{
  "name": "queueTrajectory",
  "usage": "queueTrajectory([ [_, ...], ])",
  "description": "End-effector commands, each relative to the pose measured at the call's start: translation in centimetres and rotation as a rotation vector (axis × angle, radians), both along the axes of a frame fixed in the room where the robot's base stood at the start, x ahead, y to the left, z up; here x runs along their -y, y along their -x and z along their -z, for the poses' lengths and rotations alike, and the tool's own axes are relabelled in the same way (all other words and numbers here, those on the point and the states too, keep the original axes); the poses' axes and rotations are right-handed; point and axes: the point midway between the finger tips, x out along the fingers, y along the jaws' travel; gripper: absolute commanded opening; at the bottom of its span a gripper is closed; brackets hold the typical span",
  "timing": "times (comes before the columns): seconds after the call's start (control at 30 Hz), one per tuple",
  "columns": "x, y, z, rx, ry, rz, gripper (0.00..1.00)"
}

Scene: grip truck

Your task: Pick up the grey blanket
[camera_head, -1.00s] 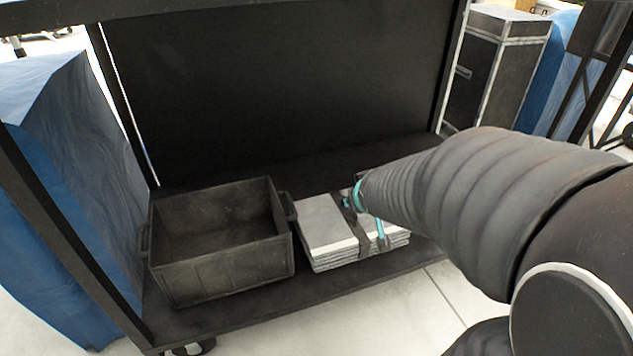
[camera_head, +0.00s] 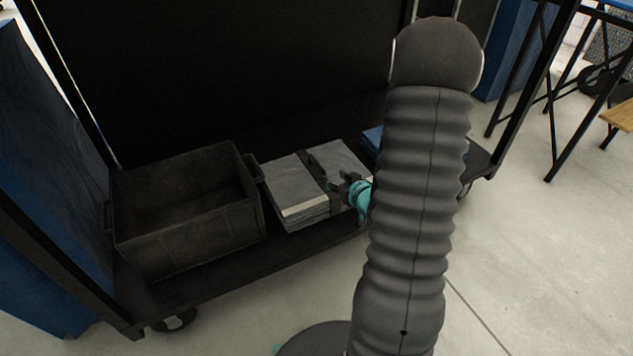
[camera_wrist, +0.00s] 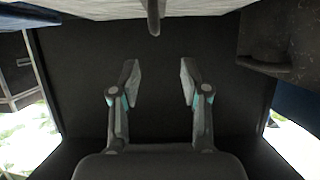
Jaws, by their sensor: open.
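The grey blanket (camera_head: 289,186) is a folded stack with pale layered edges and a dark strap (camera_head: 318,172) across its middle. It lies on the cart's lower shelf, right of the black bin. My gripper (camera_head: 338,186) is at the front side of the blanket, close to the strap; in the head view I cannot tell whether it touches. In the wrist view my gripper (camera_wrist: 159,82) has its two fingers apart with nothing between them. There the blanket's pale edge (camera_wrist: 90,9) and the hanging strap (camera_wrist: 153,14) show at the top, beyond the fingertips.
The black bin (camera_head: 190,236) stands left of the blanket and shows at the upper right of the wrist view (camera_wrist: 285,45). A blue item (camera_head: 373,138) lies right of the blanket, partly hidden by my arm. The cart's dark back panel and posts enclose the shelf; open floor lies in front.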

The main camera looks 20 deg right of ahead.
Motion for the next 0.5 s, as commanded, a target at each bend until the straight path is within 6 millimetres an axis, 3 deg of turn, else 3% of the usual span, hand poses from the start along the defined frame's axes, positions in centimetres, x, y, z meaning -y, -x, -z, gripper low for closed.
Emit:
queueTrajectory([
  [0.3,-0.2,-5.2,2.2,-0.002,0.002,-0.002,0.46],
  [0.5,-0.2,-6.6,2.7,-0.001,0.002,-0.001,0.46],
])
